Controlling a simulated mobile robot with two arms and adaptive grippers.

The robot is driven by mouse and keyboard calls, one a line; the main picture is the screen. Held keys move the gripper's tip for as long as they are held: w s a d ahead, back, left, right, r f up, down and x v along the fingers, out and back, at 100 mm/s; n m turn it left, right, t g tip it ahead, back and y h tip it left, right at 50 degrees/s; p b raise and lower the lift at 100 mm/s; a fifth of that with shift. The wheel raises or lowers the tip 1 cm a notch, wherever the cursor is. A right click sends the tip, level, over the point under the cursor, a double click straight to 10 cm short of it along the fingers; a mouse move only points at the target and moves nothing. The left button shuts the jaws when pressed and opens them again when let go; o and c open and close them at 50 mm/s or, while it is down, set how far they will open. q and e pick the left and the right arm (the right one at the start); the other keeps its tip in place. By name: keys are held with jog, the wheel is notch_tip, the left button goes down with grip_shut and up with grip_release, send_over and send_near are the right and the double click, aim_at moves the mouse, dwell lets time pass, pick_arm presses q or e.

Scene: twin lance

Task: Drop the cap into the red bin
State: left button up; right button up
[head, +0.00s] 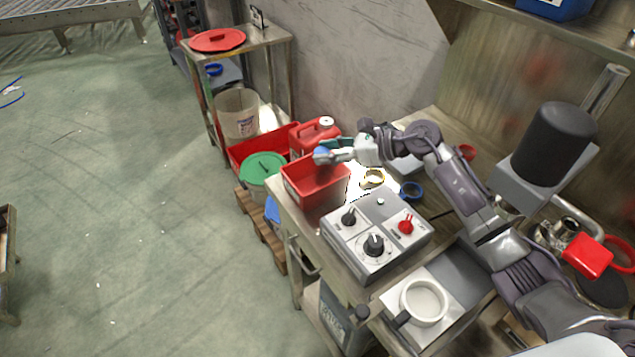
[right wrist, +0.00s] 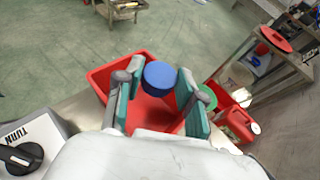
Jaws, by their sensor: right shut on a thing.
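The blue cap (head: 321,151) is held at the fingertips of my right gripper (head: 328,154). In the right wrist view the cap (right wrist: 160,76) sits between the two green-padded fingers of the gripper (right wrist: 160,80), which is shut on it. The red bin (head: 316,196) stands at the table's left corner. The cap is above the bin's opening, near its far side in the head view. In the right wrist view the bin (right wrist: 154,112) lies behind and below the cap, and the fingers hide parts of it. My left gripper is not in view.
A grey control box (head: 375,235) with knobs stands next to the bin. A red jerrycan (head: 312,138) and a bucket with a green lid (head: 263,168) are beyond the table edge.

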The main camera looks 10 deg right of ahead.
jog(key=f, duration=0.1)
jog(key=f+b, duration=0.1)
jog(key=f, duration=0.2)
jog(key=shift+w+d+b, duration=0.1)
jog(key=shift+d+b, duration=0.15)
jog(key=shift+b, duration=0.1)
jog(key=shift+f, duration=0.1)
jog(key=o, duration=0.8)
jog(key=shift+o, duration=0.2)
jog(key=shift+r, duration=0.2)
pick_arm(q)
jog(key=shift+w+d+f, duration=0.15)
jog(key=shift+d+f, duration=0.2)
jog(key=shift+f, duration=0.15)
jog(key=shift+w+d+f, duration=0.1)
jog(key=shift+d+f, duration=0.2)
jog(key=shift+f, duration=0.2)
pick_arm(e)
notch_tip(320, 180, up, 10)
jog(key=shift+f, duration=0.2)
jog(key=shift+a, duration=0.15)
